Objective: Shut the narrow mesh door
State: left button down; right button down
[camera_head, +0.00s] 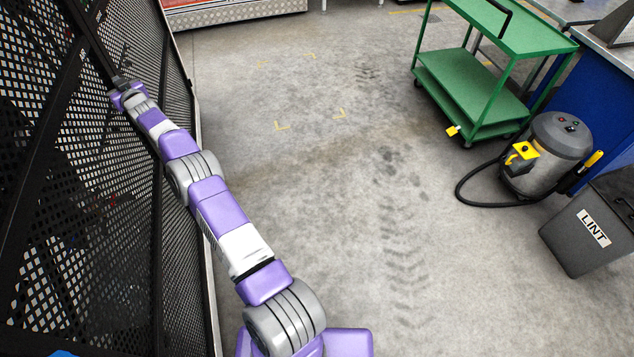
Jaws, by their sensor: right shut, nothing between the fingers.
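Black mesh panels fill the left side of the head view. A dark slanted frame edge divides a nearer mesh panel (50,160) from a narrower mesh panel (180,240) beside the open floor. I cannot tell for certain which one is the narrow door, or how far it stands open. My right arm reaches from the bottom centre to the upper left. My right gripper (118,84) is small and dark, shut and empty, close to the dark frame edge; whether it touches is unclear. My left gripper is out of view.
A green cart (470,85) stands at the upper right. The concrete floor in the middle is clear.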

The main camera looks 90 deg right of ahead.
jog(key=shift+w+a+r, duration=0.3)
jog(key=shift+w+a, duration=0.15)
dwell(0.4)
jog(key=s+d, duration=0.2)
jog(key=s, duration=0.5)
jog(key=s+d, duration=0.3)
jog(key=s, duration=0.4)
jog(key=shift+f, duration=0.3)
